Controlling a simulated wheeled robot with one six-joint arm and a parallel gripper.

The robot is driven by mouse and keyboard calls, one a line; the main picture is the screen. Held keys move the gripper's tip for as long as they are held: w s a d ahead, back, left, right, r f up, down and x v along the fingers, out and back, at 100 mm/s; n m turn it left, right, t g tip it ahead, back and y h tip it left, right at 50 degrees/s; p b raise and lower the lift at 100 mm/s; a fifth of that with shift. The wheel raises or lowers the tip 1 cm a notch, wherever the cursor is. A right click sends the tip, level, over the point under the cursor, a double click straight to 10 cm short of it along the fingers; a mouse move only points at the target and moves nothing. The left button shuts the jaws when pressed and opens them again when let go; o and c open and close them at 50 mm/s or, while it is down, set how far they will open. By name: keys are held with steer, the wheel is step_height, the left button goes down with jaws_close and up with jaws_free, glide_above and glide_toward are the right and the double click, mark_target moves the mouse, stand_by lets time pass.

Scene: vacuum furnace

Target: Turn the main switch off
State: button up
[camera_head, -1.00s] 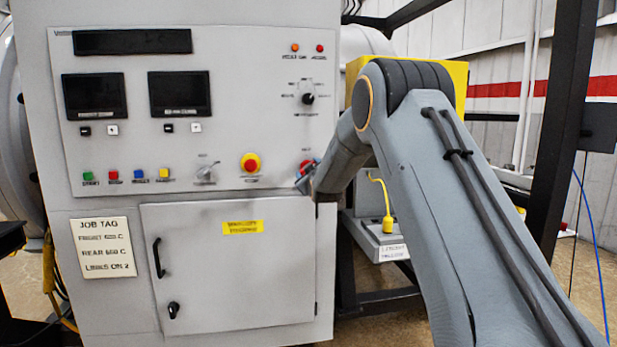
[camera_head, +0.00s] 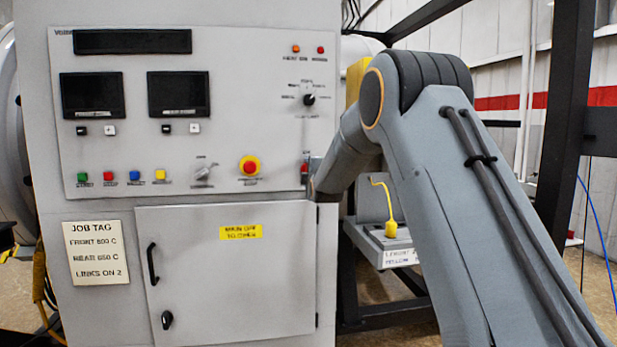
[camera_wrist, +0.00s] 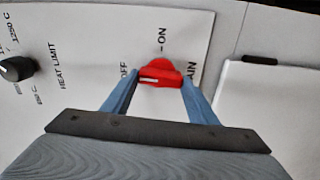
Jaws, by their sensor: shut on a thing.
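The main switch (camera_wrist: 160,74) is a red knob with a bar handle, in the middle of the wrist view. Its white mark lies on the bar's left end, toward the OFF label; ON is printed above it in that view. My gripper (camera_wrist: 161,80) is shut on the bar, one blue finger at each end. In the head view the red switch (camera_head: 304,169) shows at the right edge of the control panel (camera_head: 230,125), and my gripper (camera_head: 311,177) reaches it from the right, mostly hidden by my arm.
A black heat limit knob (camera_wrist: 16,68) sits beside the switch. The panel also carries a red and yellow emergency button (camera_head: 250,166) and several coloured buttons. Below is a cabinet door (camera_head: 230,275) with a black handle. A yellow hook-shaped item (camera_head: 390,215) stands behind my arm.

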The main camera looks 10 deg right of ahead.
steer(key=shift+n, duration=0.5)
steer(key=o, duration=1)
steer(key=shift+o, duration=0.2)
steer(key=s+b, duration=0.1)
steer(key=s, duration=0.6)
steer(key=shift+s, duration=0.4)
steer(key=s+f+m+g+p, duration=0.2)
steer(key=s+f+m+g, duration=0.3)
steer(key=s+f, duration=0.55)
steer(key=s+f+m+g+p, duration=0.1)
steer(key=s+f+m+g, duration=0.5)
steer(key=s, duration=0.7)
steer(key=s+f+m+g+p, duration=0.1)
steer(key=s+f+m+g, duration=0.2)
steer(key=s, duration=1.2)
steer(key=s+f+m+g+p, duration=0.1)
steer(key=s+f+m+g, duration=0.3)
steer(key=s, duration=1.1)
steer(key=shift+d+f, duration=0.15)
steer(key=shift+f, duration=0.3)
